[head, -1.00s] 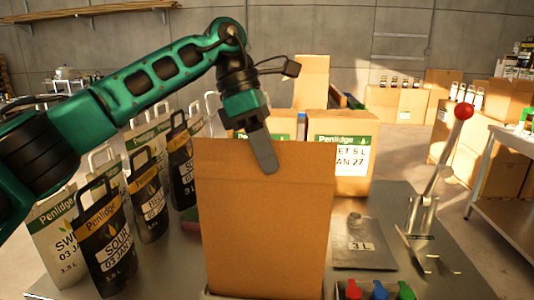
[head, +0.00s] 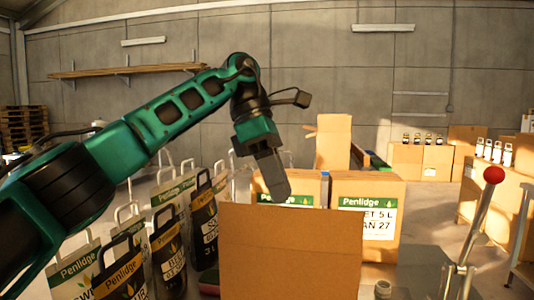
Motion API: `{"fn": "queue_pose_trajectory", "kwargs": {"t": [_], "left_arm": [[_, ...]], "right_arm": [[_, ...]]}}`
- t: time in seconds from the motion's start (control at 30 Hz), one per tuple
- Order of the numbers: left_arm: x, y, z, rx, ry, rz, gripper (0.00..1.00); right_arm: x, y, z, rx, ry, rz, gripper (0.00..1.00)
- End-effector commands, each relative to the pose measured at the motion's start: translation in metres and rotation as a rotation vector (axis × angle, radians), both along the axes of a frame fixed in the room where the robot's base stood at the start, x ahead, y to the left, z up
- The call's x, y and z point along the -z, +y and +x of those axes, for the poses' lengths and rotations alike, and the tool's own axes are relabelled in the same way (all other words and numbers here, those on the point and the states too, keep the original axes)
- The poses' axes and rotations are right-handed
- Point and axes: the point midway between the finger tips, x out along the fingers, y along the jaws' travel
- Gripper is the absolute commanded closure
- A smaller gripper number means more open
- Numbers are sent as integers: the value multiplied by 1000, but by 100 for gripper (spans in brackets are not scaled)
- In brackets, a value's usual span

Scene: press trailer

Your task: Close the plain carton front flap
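The plain carton (head: 290,260) stands in the lower middle of the head view, its brown front flap upright and facing me. The carton's lower part is cut off by the frame, and its inside is hidden behind the flap. My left gripper (head: 278,188) points down from the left arm, with its tips just above the flap's top edge. I see no clear contact. Its fingers show as one dark slab, so their opening is hidden; nothing shows held in it. My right gripper is not in view.
Several Penlidge bags (head: 165,250) with upright handles stand left of the carton. Labelled Penlidge cartons (head: 368,212) stand behind it. A lever with a red knob (head: 494,175) rises at the right. There is open air above the carton.

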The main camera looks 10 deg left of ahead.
Motion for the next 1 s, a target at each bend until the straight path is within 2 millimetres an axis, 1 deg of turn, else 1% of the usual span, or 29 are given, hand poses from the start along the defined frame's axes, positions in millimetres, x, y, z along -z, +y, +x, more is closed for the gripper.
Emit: {"fn": "queue_pose_trajectory", "kwargs": {"t": [0.03,0.23,0.33,0.73,1.0], "left_arm": [[-10,3,1,-2,0,-1,71],[-35,14,5,-1,0,-1,71],[-37,15,5,4,11,8,71],[-54,22,8,2,6,3,71],[-57,24,8,1,1,-1,71]], "right_arm": [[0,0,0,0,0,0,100],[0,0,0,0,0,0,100],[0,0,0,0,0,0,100],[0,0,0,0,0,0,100],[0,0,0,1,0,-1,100]]}}
